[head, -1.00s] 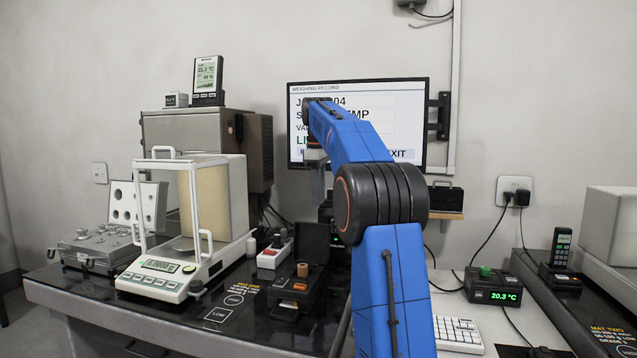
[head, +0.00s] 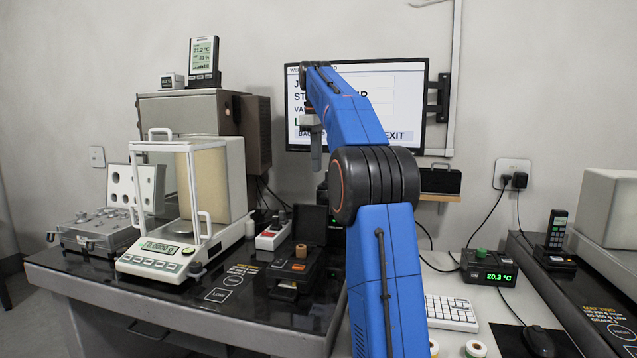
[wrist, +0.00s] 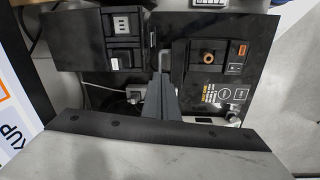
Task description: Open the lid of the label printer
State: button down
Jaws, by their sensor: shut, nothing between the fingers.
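The label printer appears to be the low black unit with a brown roll or knob and an orange mark (head: 293,268), on the dark table right of the balance. It also shows right of centre in the wrist view (wrist: 182,68). A dark upright panel (head: 310,226) stands behind it; I cannot tell whether this is its lid. My gripper (head: 316,168) is shut and empty, pointing down in the air above that panel. In the wrist view my gripper (wrist: 166,78) lies between the printer and another black box (wrist: 75,40), touching neither as far as I can see.
The glass balance (head: 190,210) stands left of the printer, with a red-and-white switch box (head: 272,233) between. A monitor (head: 410,110) is behind my arm. The keyboard (head: 450,313) and temperature display (head: 488,268) lie to the right. My arm hides part of the table.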

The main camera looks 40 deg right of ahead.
jog(key=shift+s+d+f+m, duration=0.15)
jog(key=shift+f+m, duration=1.65)
jog(key=shift+m, duration=0.9)
jog(key=shift+s+f+m, duration=0.2)
jog(key=shift+f+m, duration=1.65)
jog(key=shift+m, duration=0.85)
jog(key=shift+s+d+f+m, duration=0.15)
jog(key=shift+f+m, duration=1.65)
jog(key=shift+m, duration=0.9)
jog(key=shift+s+a+r, duration=0.3)
jog(key=shift+s+a, duration=0.15)
jog(key=shift+a, duration=0.15)
jog(key=shift+s+a+r, duration=0.25)
jog(key=shift+s+a, duration=0.2)
jog(key=shift+a, duration=0.1)
jog(key=shift+r, duration=0.1)
